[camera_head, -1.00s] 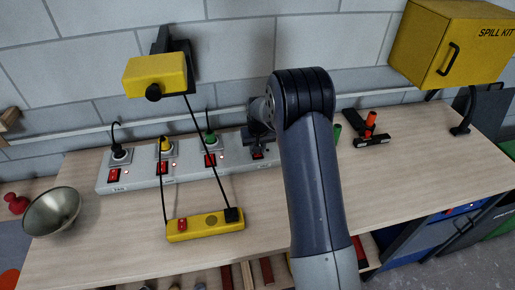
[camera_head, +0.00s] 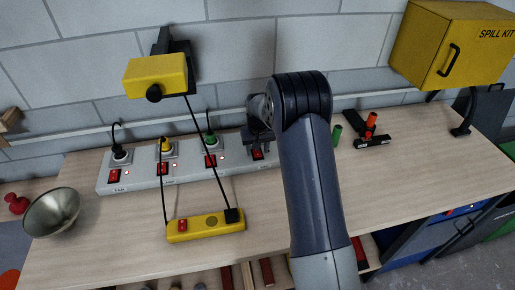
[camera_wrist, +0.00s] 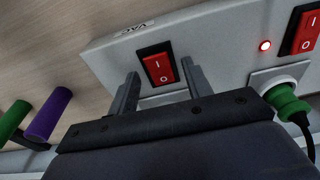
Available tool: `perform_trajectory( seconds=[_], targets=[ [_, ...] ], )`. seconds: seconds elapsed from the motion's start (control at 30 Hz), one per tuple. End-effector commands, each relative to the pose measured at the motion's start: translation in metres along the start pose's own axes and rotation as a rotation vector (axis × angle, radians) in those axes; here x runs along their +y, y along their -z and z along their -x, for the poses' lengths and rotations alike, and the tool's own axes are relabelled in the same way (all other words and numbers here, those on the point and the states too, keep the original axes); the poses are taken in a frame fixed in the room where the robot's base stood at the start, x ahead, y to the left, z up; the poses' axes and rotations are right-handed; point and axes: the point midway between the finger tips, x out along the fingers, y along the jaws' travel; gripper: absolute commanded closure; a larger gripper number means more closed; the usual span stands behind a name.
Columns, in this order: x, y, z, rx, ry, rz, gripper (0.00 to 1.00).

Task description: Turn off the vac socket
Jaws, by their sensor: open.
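The vac socket is the rightmost one of the grey power strip (camera_head: 140,181) in the head view. Its red rocker switch (camera_head: 257,154) shows just below my gripper (camera_head: 257,143), and my wrist hides much of that end. In the wrist view the VAC label (camera_wrist: 133,29) sits beside the black-framed red switch (camera_wrist: 158,68), marked I and O. My gripper (camera_wrist: 162,86) is open, its two fingers on either side of the switch in this view, with nothing between them. I cannot tell whether they touch the strip. No indicator light for the vac switch is visible.
The neighbouring switch (camera_wrist: 304,33) has a lit red light and a green plug (camera_wrist: 288,103). A metal bowl (camera_head: 52,212) stands left; a spill kit (camera_head: 453,45) is at upper right.

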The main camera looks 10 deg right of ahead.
Motion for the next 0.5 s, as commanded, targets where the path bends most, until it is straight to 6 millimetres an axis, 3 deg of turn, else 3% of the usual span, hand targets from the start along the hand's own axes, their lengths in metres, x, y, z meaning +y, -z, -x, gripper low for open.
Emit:
perform_trajectory(
  seconds=[0.27,0.5],
  targets=[
    [0.0,0.001,0.016,0.004,0.0,0.0,0.53],
    [0.0,0.001,0.062,0.006,0.0,0.0,0.53]
  ],
)
